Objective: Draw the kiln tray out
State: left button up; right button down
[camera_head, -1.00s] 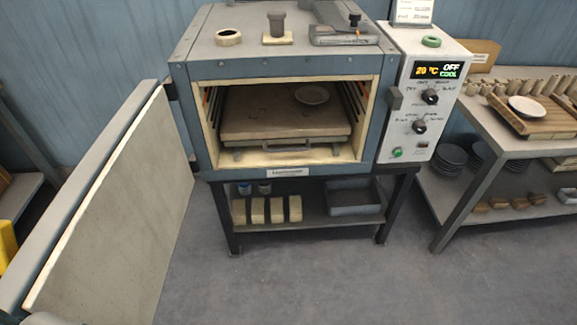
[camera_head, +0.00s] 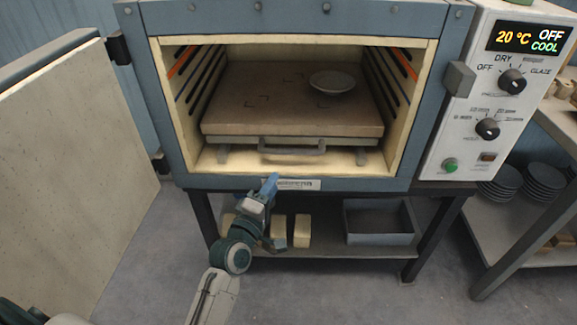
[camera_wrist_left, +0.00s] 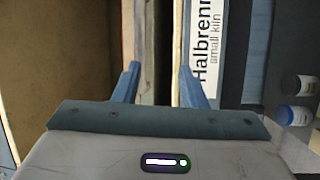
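The kiln tray (camera_head: 270,115), a brown slab with corner marks, lies inside the open kiln chamber in the head view. Its grey bar handle (camera_head: 292,150) is at the front edge, above the kiln's pale floor. A small pale plate (camera_head: 332,82) rests on the tray, right of centre. My left gripper (camera_head: 270,185) is in front of the kiln's lower edge, below and left of the handle and apart from it. In the left wrist view my left gripper (camera_wrist_left: 160,85) has its two fingers apart with nothing held. My right gripper is not in view.
The kiln door (camera_head: 75,150) stands swung open at the left. The control panel (camera_head: 505,90) at the right reads 20 °C, OFF, COOL. Below, a shelf holds blocks (camera_head: 303,230) and a grey bin (camera_head: 380,222). The floor in front is clear.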

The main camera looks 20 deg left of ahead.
aim_at(289, 151)
pick_arm(q)
jog(key=shift+n+t, duration=0.3)
jog(key=shift+t, duration=0.1)
jog(key=x, duration=0.3)
jog(key=r+x, duration=0.1)
jog(key=x, duration=0.3)
jog(key=r+x, duration=0.1)
jog(key=x, duration=0.2)
jog(key=shift+w+d+r, duration=0.1)
jog(key=shift+w+r, duration=0.05)
jog(key=shift+r, duration=0.1)
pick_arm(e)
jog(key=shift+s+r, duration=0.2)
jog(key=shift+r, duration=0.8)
pick_arm(q)
grip_shut()
